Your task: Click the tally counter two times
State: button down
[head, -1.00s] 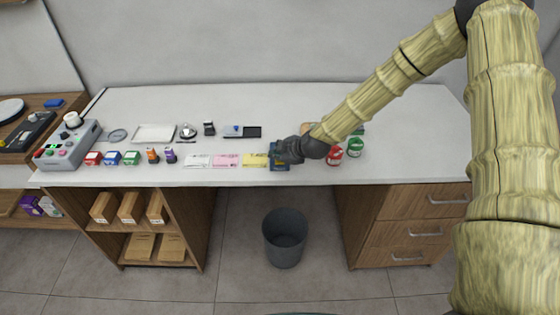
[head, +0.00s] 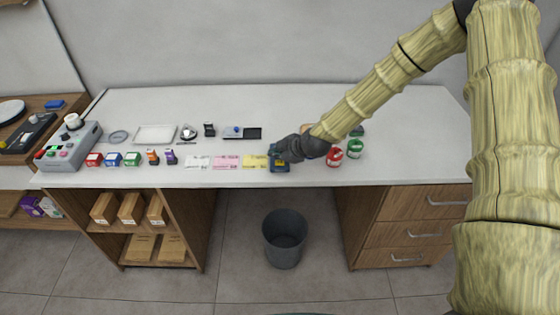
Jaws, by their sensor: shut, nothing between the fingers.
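My gripper (head: 280,155) is at the front middle of the white counter, right over a small dark blue item (head: 279,167). The gripper hides most of this item. It may be the tally counter, but I cannot tell for sure at this size. The fingers look closed with nothing held, and I cannot tell whether they touch the item. A small silver round item (head: 188,132) stands farther back on the left, away from the gripper.
Yellow (head: 255,161), pink (head: 227,162) and white (head: 197,162) pads lie left of the gripper. Red (head: 334,157) and green (head: 355,148) cans stand to its right. A black tray (head: 252,133) lies behind. The counter's right end is clear.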

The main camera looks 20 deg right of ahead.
aim_at(278, 163)
dwell(0.3)
jog(key=shift+r+p, duration=1.3)
jog(key=shift+r, duration=1.25)
jog(key=s+f+m, duration=0.1)
jog(key=s+f, duration=0.2)
jog(key=s+a+f+m+g+b, duration=0.1)
jog(key=s+f, duration=0.2)
jog(key=f, duration=0.1)
jog(key=s+a+f+m+b, duration=0.1)
jog(key=s+f, duration=0.1)
jog(key=f, duration=0.1)
jog(key=shift+s+f+g+h, duration=0.3)
jog(key=shift+s+f+g, duration=0.1)
jog(key=s+f+m+g+h+b, duration=0.1)
jog(key=s+f+m+g+b, duration=0.15)
jog(key=s+f, duration=0.75)
jog(key=s+f+m+g+h+b, duration=0.15)
jog(key=s+f+m, duration=0.4)
jog(key=s, duration=0.85)
jog(key=s+d+f+m+g+b, duration=0.1)
jog(key=s+f, duration=0.1)
jog(key=s, duration=0.5)
jog(key=s+d+f+m+g+b, duration=0.1)
jog(key=s+d+f+m, duration=0.1)
jog(key=s, duration=0.6)
jog(key=shift+f+m+h, duration=0.3)
jog(key=shift+f+h, duration=0.15)
